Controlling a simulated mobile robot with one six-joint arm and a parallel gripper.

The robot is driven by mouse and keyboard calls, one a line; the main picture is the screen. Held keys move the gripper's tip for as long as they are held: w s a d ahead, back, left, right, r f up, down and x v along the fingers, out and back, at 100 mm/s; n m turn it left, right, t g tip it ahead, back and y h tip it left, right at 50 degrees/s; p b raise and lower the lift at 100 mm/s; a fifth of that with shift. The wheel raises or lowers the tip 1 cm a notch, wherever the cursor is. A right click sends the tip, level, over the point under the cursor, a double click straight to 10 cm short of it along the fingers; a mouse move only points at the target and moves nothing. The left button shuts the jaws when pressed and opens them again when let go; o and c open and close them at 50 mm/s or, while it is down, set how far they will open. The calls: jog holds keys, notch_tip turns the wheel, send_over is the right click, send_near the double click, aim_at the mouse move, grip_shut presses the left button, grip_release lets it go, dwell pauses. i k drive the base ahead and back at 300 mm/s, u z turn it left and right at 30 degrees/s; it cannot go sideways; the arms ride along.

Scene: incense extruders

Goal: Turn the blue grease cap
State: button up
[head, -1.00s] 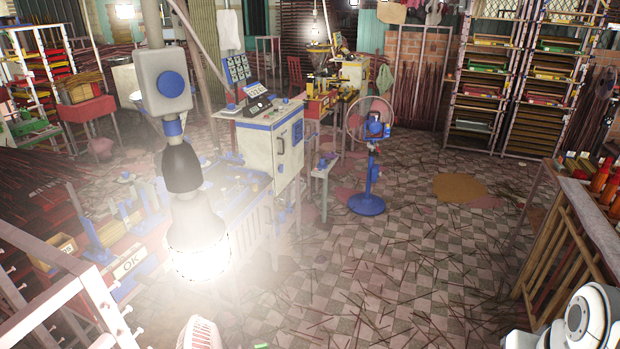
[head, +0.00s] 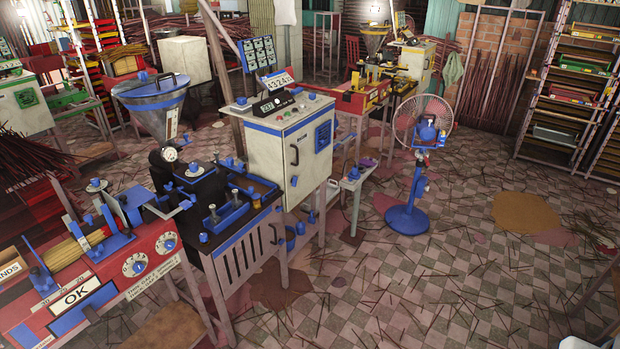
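The blue-and-black extruder (head: 235,245) stands left of centre in the head view, with a steel hopper (head: 155,100) and a round pressure gauge (head: 169,154) on it. Several small blue caps and knobs sit on its top, among them a blue knob (head: 193,168) beside the gauge and another (head: 228,162) behind it. I cannot tell which of them is the grease cap; they are small at this distance. My gripper is not in view.
A white control cabinet (head: 290,150) stands right of the extruder. A red bench with an OK sign (head: 77,296) is at the lower left. A blue fan (head: 408,218) stands on the floor. The tiled floor (head: 440,290) to the right is open, strewn with thin sticks.

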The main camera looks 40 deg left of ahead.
aim_at(203, 238)
jog(key=i, duration=0.6)
jog(key=u, duration=1.65)
jog(key=i, duration=1.3)
jog(key=u, duration=1.4)
